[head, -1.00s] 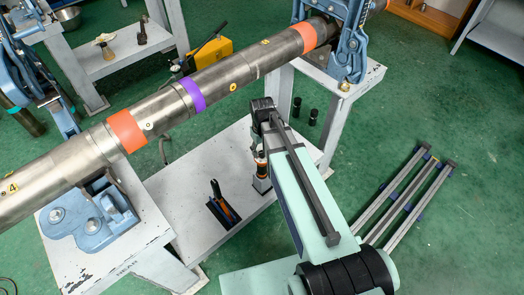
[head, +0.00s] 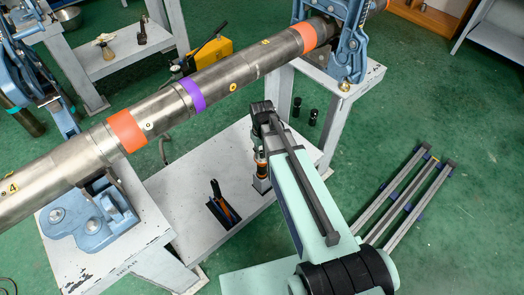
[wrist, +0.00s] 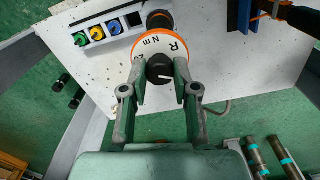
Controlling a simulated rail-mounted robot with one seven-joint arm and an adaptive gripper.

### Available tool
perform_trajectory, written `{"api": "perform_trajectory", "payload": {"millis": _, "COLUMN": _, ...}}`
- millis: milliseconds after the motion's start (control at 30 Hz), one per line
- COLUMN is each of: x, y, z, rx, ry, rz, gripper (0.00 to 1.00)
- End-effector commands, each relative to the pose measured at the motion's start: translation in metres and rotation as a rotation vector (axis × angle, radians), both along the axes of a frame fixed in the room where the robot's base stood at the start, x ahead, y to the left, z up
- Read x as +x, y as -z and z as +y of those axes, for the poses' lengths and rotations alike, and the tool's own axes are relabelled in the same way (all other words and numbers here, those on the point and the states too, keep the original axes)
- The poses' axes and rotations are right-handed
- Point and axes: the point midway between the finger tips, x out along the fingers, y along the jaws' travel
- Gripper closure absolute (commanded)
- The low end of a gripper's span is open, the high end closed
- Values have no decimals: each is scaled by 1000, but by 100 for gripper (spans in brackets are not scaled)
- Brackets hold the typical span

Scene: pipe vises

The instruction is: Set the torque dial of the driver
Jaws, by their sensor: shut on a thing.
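The driver (head: 262,172) stands upright on the white lower shelf, with orange and dark bands, partly hidden by my arm. In the wrist view its white dial face with an orange rim (wrist: 145,42) shows "N m" and "R" lettering. At its centre is a black knob (wrist: 159,68) with a white pointer line. My gripper (wrist: 160,88) is shut on the knob, one finger on each side. Part of the scale is hidden behind the fingers and knob. In the head view my gripper (head: 262,112) is above the driver.
A long steel pipe (head: 235,72) with orange and purple bands crosses above the shelf, behind my gripper. A dark holder with an orange-handled tool (head: 222,208) stands left of the driver. Green, yellow and blue round pieces (wrist: 97,33) sit in a row by the dial.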

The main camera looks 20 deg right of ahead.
Motion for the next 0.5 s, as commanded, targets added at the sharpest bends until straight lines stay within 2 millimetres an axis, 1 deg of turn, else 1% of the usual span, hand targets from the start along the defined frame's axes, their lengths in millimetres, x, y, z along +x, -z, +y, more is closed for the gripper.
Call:
{"api": "perform_trajectory", "payload": {"millis": 267, "x": 0, "y": -1, "z": 0, "rx": 0, "ry": -108, "rz": 1, "gripper": 100}}
{"api": "perform_trajectory", "payload": {"millis": 500, "x": 0, "y": -1, "z": 0, "rx": 1, "ry": -300, "rz": 1, "gripper": 100}}
